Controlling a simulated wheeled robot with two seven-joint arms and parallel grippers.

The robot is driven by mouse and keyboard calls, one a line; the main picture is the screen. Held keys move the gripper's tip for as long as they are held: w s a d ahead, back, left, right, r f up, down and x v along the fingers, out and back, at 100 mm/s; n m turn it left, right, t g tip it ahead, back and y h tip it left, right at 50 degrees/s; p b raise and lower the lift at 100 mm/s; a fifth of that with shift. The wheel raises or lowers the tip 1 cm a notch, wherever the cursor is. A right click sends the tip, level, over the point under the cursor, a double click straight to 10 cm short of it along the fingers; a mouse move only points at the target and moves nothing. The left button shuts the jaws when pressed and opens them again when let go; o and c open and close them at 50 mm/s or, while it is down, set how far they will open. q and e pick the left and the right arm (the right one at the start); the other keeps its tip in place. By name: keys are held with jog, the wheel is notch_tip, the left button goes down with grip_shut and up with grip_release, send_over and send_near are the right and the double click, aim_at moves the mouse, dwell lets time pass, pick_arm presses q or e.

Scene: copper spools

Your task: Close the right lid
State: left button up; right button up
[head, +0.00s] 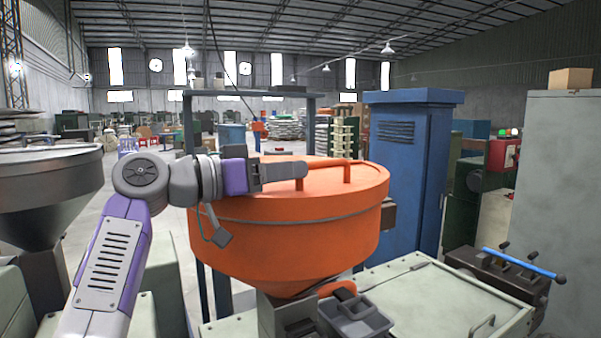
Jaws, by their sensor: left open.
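The right lid (345,181) is the orange top of the large orange hopper (300,235) in the middle of the head view. It looks flat, lying across the hopper's rim, with an orange bar handle (346,172) on it. My left gripper (298,171) reaches in from the left over the lid, its fingers pointing right towards the handle. It is open, and I see nothing held in it. Whether its fingers touch the lid or handle cannot be told. My left arm hides the lid's left part. My right gripper is not in view.
A grey metal hopper (40,185) stands at the left. A blue cabinet (408,170) rises behind the orange hopper on the right. A pale machine top (440,305) with a blue-handled lever (525,264) lies at the lower right. A tall grey cabinet (565,200) bounds the right edge.

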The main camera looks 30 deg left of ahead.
aim_at(261, 196)
pick_arm(q)
jog(key=shift+v, duration=2)
